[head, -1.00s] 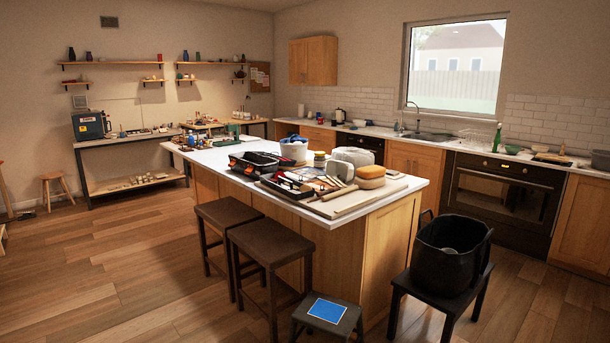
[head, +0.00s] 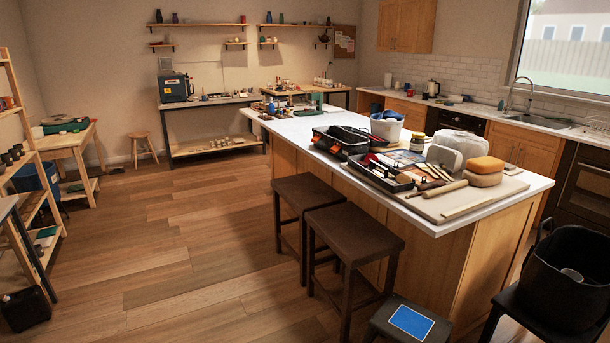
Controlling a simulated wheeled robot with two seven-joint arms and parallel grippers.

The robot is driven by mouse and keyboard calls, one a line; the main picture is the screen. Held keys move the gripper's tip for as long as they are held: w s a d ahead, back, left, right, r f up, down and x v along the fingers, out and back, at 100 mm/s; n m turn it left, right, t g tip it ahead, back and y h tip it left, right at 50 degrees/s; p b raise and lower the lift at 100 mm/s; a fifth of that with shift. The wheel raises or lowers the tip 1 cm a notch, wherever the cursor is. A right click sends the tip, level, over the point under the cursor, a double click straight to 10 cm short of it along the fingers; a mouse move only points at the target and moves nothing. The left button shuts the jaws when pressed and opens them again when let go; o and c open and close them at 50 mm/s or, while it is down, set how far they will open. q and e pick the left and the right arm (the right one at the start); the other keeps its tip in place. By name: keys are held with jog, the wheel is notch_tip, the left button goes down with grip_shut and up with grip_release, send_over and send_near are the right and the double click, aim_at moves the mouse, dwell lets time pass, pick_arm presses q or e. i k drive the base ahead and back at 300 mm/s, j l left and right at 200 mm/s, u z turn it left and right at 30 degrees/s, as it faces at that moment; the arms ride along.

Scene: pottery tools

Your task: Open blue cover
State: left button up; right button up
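Several blue things show, and I cannot tell which one has the blue cover. A dark blue box-shaped machine (head: 175,87) with a front panel and labels stands on the back bench; it looks closed. A flat blue square (head: 411,321) lies on the small grey stool at the bottom. A blue bin (head: 38,178) stands under the wooden table at the left, partly hidden by the shelf rack. Neither of my grippers is in view.
The island (head: 520,190) carries tool trays, sponges and a white bucket. Two brown stools (head: 352,236) stand at its near side, a black tub (head: 560,275) at the lower right. A small wooden stool (head: 142,145) stands near the back bench. The floor (head: 170,230) left of the island is open.

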aim_at(396, 159)
jog(key=i+l+u, duration=0.1)
jog(key=i+u, duration=0.35)
jog(key=i, duration=1.25)
jog(key=i+j+z, duration=0.1)
jog(key=i+z, duration=0.2)
jog(key=i, duration=0.15)
jog(key=i+j+z, duration=0.3)
jog(key=i, duration=0.15)
jog(key=i+z, duration=0.15)
jog(key=z, duration=0.25)
jog(key=i+j+z, duration=0.1)
jog(key=z, duration=0.35)
jog(key=i+j+z, duration=0.1)
jog(key=z, duration=0.3)
jog(key=i+j+z, duration=0.15)
jog(key=z, duration=0.3)
jog(key=i+j+z, duration=0.1)
jog(key=z, duration=0.3)
jog(key=i+j+z, duration=0.15)
jog(key=z, duration=0.25)
jog(key=i+j+z, duration=0.1)
jog(key=j+z, duration=0.2)
jog(key=z, duration=0.15)
jog(key=i+j+z, duration=0.1)
jog(key=j+z, duration=0.3)
jog(key=l, duration=0.15)
